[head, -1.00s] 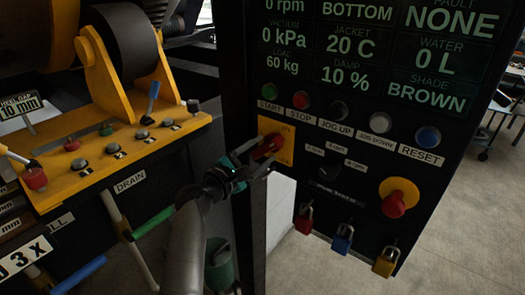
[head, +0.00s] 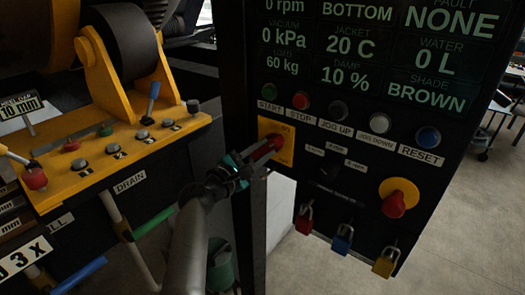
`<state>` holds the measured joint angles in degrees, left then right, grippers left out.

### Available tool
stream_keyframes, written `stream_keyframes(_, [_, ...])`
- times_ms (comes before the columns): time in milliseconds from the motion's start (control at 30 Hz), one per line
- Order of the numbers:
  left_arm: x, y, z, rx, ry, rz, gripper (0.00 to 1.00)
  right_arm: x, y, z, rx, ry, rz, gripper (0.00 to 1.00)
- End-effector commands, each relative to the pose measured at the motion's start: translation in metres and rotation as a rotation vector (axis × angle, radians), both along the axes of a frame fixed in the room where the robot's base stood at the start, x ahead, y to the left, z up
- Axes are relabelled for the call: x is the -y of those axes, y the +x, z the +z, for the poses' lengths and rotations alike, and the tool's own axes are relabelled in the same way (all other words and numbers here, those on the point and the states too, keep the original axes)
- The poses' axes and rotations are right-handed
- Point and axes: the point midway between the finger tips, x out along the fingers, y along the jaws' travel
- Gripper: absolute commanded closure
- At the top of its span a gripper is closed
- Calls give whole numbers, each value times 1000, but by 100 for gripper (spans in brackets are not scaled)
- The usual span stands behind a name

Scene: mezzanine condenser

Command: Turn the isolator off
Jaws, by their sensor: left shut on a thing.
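The isolator is a red handle (head: 265,149) on a yellow square plate (head: 287,155) at the left edge of the dark control panel in the head view. The handle slants from lower left to upper right. My left gripper (head: 251,158) comes in from the left and is shut on the handle's lower left end. The fingers cover that end, and the lettering on the plate is too small to read. My right gripper is not in view.
The panel (head: 350,190) has several push buttons, a small black selector and a red emergency stop (head: 394,204) on yellow. Red, blue (head: 342,238) and yellow padlocks hang below. A yellow machine deck (head: 120,150) with levers lies left.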

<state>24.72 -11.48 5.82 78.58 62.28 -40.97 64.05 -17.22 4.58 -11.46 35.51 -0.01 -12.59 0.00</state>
Motion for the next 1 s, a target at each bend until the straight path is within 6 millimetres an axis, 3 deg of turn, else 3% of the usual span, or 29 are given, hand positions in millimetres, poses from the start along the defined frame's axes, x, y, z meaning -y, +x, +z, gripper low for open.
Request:
stream_keyframes(567, [-1,0,-2,37,55,1,100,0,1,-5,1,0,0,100])
stream_keyframes(1000, [-1,0,-3,245,340,-1,100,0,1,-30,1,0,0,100])
